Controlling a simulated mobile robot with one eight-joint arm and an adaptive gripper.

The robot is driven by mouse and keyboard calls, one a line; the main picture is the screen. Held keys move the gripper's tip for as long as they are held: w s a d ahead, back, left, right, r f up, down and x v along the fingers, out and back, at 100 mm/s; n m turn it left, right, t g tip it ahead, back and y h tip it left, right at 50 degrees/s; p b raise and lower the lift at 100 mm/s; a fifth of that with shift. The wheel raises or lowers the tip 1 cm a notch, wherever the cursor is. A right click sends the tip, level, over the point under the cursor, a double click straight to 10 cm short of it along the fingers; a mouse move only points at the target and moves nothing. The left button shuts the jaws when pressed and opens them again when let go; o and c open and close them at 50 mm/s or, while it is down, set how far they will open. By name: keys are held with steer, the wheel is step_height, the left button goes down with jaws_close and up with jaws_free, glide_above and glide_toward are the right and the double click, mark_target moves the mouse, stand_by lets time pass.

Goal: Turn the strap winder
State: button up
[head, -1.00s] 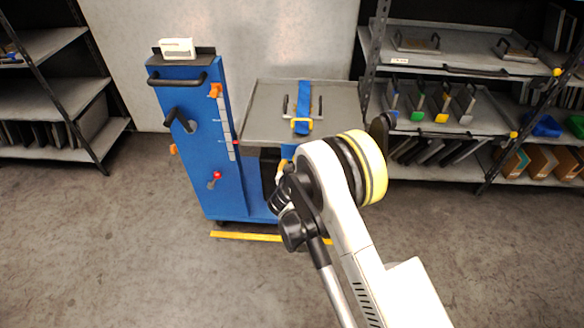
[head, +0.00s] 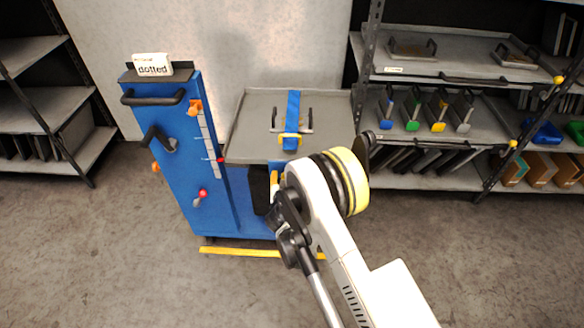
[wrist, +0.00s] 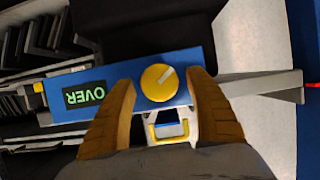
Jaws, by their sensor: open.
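In the wrist view a round yellow knob (wrist: 152,86) with a pale pointer mark sits on a blue panel (wrist: 205,62); I take it for the strap winder. A dark display (wrist: 84,96) with green letters "OVER" is beside it. My gripper (wrist: 161,78) is open, its two brown fingers on either side of the knob, with visible gaps between. In the head view a blue strap (head: 293,108) runs over a handled die on the cart's grey tray (head: 245,122), with a yellow buckle (head: 290,138) near the front edge. The knob is hidden there behind my arm.
Shelves (head: 455,75) stand right and left. The floor in front is open.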

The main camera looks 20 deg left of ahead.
steer(key=shift+w, duration=0.1)
steer(key=shift+s, duration=0.2)
steer(key=c, duration=1.2)
steer(key=shift+n, duration=0.3)
steer(key=shift+a+n+t+h, duration=0.15)
steer(key=shift+n+t+h, duration=0.25)
steer(key=shift+n+h, duration=0.65)
steer(key=shift+n+t+h, duration=0.5)
steer(key=shift+n+h, duration=0.25)
steer(key=shift+n, duration=0.9)
